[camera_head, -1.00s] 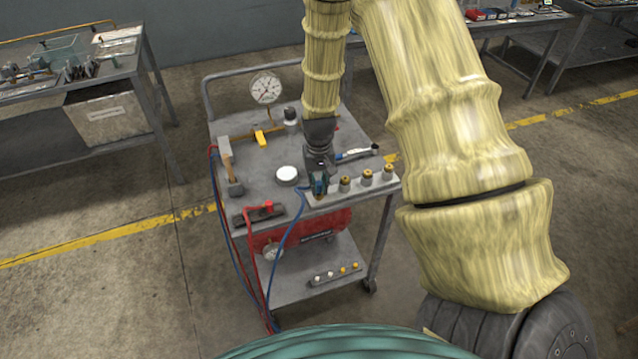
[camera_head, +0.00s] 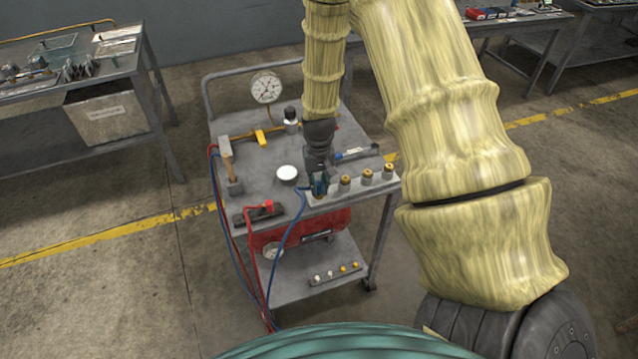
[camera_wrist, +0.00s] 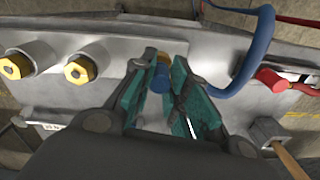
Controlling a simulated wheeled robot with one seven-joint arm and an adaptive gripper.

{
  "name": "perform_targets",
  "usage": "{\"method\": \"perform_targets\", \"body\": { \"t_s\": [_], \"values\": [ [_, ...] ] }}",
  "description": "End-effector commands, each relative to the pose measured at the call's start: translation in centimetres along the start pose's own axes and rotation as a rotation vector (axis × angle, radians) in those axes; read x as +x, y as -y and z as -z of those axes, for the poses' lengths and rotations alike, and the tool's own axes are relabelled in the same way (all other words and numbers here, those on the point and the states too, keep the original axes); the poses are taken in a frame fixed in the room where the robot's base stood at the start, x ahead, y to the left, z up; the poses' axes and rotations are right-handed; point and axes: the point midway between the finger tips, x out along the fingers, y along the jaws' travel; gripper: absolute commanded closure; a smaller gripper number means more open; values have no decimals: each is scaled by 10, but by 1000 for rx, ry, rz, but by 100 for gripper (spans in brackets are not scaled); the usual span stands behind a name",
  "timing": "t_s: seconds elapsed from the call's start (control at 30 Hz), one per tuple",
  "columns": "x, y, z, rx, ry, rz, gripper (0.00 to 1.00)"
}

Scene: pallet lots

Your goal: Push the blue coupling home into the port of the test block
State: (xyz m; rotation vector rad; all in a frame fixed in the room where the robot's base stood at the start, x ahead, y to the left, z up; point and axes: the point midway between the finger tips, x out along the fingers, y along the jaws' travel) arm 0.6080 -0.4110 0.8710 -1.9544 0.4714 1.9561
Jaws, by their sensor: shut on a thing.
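The test block (camera_head: 330,192) is a pale grey strip along the front edge of the cart top, with several brass-topped fittings. My gripper (camera_head: 319,187) points down at the block's left end. In the wrist view its teal-padded fingers (camera_wrist: 160,90) are shut around the blue coupling (camera_wrist: 161,80). A tan-brass piece (camera_wrist: 161,58) shows just beyond the coupling, in the row with two brass-nutted fittings (camera_wrist: 82,70). How deep the coupling sits in a port is hidden by the fingers. A blue hose (camera_wrist: 250,50) curves away beside the gripper.
Red and blue hoses hang at the front left.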

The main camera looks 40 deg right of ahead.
Motion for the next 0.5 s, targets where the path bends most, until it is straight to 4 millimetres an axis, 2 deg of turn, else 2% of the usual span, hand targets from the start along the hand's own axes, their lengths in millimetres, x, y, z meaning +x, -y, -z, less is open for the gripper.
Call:
{"method": "perform_targets", "body": {
  "t_s": [0.43,0.47,0.5],
  "values": [
    [7,0,0,0,0,0,100],
    [7,0,0,0,0,0,82],
    [7,0,0,0,0,0,75]
  ]
}}
